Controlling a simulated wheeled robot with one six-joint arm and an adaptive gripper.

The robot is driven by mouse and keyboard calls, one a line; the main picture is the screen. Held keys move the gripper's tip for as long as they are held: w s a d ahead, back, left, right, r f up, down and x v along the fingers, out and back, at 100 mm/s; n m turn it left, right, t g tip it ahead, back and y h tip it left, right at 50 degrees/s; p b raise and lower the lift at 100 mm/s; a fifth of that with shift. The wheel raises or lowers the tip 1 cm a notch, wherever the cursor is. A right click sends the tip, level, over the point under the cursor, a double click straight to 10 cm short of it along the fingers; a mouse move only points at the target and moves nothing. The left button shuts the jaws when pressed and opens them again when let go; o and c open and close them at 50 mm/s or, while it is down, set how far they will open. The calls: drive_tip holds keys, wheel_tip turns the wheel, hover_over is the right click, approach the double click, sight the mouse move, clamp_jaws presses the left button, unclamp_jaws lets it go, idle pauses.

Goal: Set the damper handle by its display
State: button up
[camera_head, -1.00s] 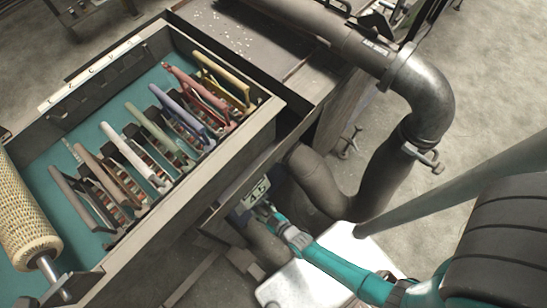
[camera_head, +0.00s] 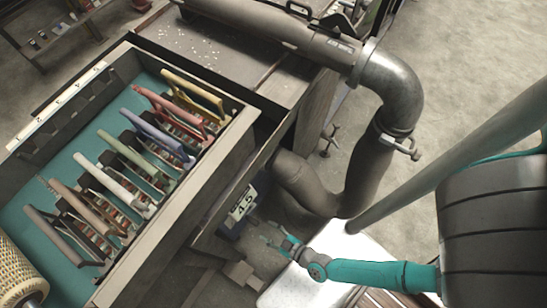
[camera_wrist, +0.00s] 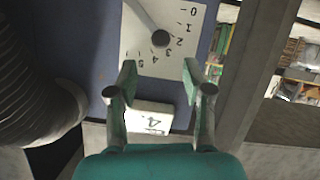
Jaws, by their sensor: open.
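The damper dial is a white plate (camera_wrist: 137,45) on a blue panel in the wrist view, marked 0 to 5 around a round dark pivot (camera_wrist: 160,38). A grey handle bar (camera_wrist: 144,14) runs from the pivot to the upper left and leaves the picture. A white display card (camera_wrist: 150,117) below the dial shows a 4, with the rest unclear. In the head view the display (camera_head: 242,203) seems to read 4.5. My gripper (camera_wrist: 159,75) is open and empty, its fingers apart over the dial's lower edge. In the head view my gripper (camera_head: 270,234) is just right of the display.
A ribbed grey hose (camera_wrist: 35,75) is left of the dial, and a grey post (camera_wrist: 262,70) right of it. In the head view a bent duct (camera_head: 365,170) stands beyond the gripper. A teal-lined box (camera_head: 60,165) with several coloured handles fills the left.

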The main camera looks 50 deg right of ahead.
drive_tip(key=shift+s+d+r, duration=0.15)
drive_tip(key=shift+s+d, duration=0.05)
drive_tip(key=shift+s, duration=0.35)
drive_tip(key=shift+c, duration=0.3)
